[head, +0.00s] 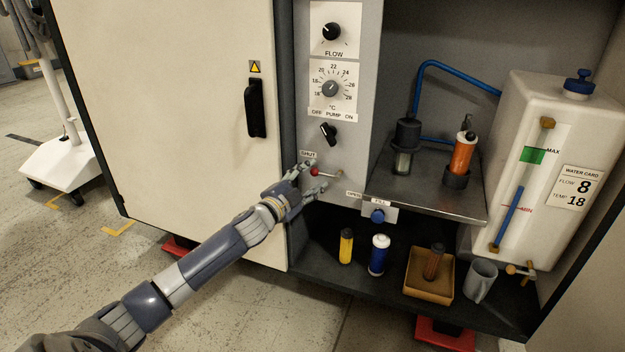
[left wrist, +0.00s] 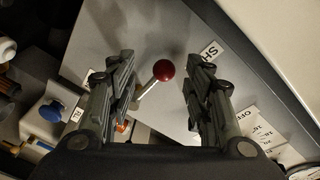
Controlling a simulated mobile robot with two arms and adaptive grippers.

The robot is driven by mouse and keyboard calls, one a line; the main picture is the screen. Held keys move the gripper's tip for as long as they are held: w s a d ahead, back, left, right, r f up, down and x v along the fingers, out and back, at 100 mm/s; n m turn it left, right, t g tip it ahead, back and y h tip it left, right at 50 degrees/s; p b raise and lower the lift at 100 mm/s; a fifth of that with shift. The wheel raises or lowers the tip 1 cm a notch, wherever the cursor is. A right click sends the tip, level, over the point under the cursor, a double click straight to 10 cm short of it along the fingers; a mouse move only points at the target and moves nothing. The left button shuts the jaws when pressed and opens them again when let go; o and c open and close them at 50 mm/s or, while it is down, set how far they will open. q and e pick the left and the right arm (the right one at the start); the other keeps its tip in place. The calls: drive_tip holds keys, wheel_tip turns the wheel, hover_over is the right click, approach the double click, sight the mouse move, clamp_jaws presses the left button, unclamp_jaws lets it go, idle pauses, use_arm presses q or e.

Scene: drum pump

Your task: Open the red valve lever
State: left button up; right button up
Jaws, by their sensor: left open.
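The valve lever has a red ball knob (head: 314,172) and a pale metal stem on the grey panel, beside the SHUT label (head: 308,155). An OPEN label (head: 354,195) sits lower right of it. My left gripper (head: 314,181) is open at the lever. In the left wrist view the red knob (left wrist: 163,70) shows between the two spread fingers of my left gripper (left wrist: 163,85), with a gap on each side. The stem runs down and left toward the left finger; I cannot tell whether they touch. My right gripper is not in view.
Above the lever are a pump switch (head: 328,133), a temperature dial (head: 331,88) and a flow knob (head: 331,32). A blue FILL knob (head: 377,216) is at lower right. The cabinet door (head: 170,110) stands left; a white tank (head: 540,150) stands right.

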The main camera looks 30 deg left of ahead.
use_arm(q)
drive_tip(key=shift+w, duration=0.75)
